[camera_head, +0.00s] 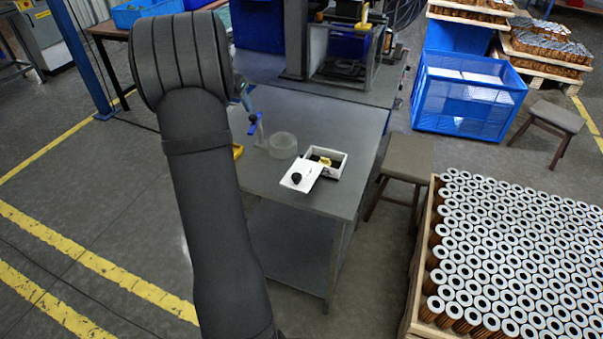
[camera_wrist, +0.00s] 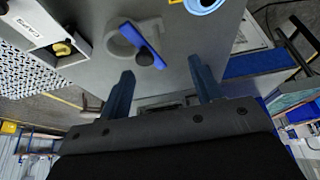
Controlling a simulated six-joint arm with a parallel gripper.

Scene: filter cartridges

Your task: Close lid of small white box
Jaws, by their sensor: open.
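The small white box (camera_head: 337,168) stands on the grey table, and its top is open. Its white lid (camera_head: 299,175) lies tilted out toward the near left side, with a dark round knob or hole on it. Something yellow and dark sits inside the box. In the wrist view the white box (camera_wrist: 88,15) is at the upper left, cut by the frame edge, with lettering on one side; I cannot make out the lid there. My gripper (camera_wrist: 162,86) has its two blue fingers wide apart with nothing between them. It is apart from the box.
A grey translucent ring (camera_head: 283,146) stands left of the box. A blue-handled object (camera_wrist: 143,45) shows near it in the wrist view. My dark arm hides the table's left part. A stool (camera_head: 405,153) and a crate of cartridges (camera_head: 418,250) are right of the table.

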